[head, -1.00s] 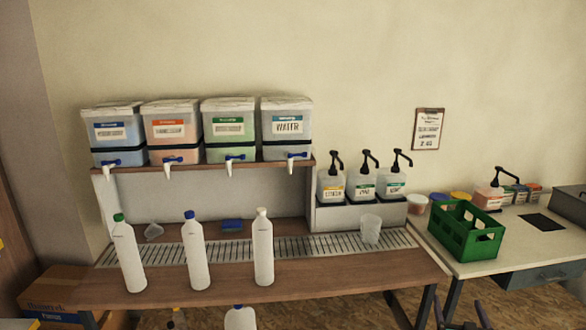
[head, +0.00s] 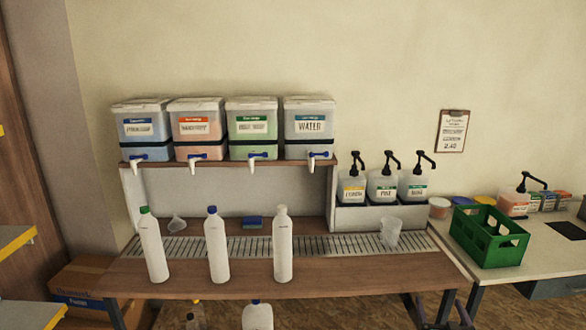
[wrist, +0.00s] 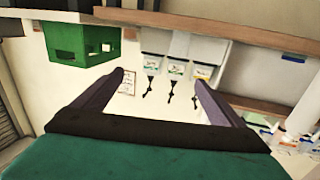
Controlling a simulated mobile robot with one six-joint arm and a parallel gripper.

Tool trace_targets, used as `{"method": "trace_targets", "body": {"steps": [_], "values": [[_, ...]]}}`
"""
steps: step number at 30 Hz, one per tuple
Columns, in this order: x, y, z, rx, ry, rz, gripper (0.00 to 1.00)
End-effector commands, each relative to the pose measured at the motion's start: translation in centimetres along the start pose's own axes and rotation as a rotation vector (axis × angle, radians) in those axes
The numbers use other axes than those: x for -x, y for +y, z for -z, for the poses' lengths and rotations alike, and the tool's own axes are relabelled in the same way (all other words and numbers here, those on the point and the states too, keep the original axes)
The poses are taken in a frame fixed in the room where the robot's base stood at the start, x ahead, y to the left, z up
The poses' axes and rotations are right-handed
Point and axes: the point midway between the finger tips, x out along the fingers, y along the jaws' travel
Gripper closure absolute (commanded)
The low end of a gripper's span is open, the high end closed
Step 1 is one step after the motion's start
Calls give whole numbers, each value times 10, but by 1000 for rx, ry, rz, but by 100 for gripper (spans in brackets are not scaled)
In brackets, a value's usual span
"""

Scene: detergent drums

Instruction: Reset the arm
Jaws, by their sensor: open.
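My gripper (wrist: 159,80) shows in the wrist view with its two dark fingers spread wide apart. Nothing is held between them. The wrist picture is upside down, and the pump bottles (wrist: 175,68) and the wall clipboard (wrist: 128,82) appear beyond the gap between the fingers. In the head view, dark finger-like parts show at the bottom edge right of centre, in front of the bench, partly cut off.
Four-tap drums aside, the bench (head: 190,285) holds three white bottles (head: 217,245), a clear cup (head: 390,233) and pump bottles (head: 383,187). A green crate (head: 488,236) stands on the right table. Shelving (head: 15,238) is at the left. Wall space above is clear.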

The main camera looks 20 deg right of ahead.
Motion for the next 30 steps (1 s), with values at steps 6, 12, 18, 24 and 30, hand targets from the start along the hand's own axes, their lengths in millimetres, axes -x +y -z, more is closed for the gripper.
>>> {"method": "trace_targets", "body": {"steps": [6, 12, 18, 24, 30], "values": [[-17, -81, -21, -15, -27, 116, 8], [-24, -151, -40, -43, -52, 203, 8], [-24, -213, -65, -75, -101, 257, 8], [-18, -268, -96, -93, -172, 286, 8], [-6, -317, -132, -93, -264, 296, 8]]}}
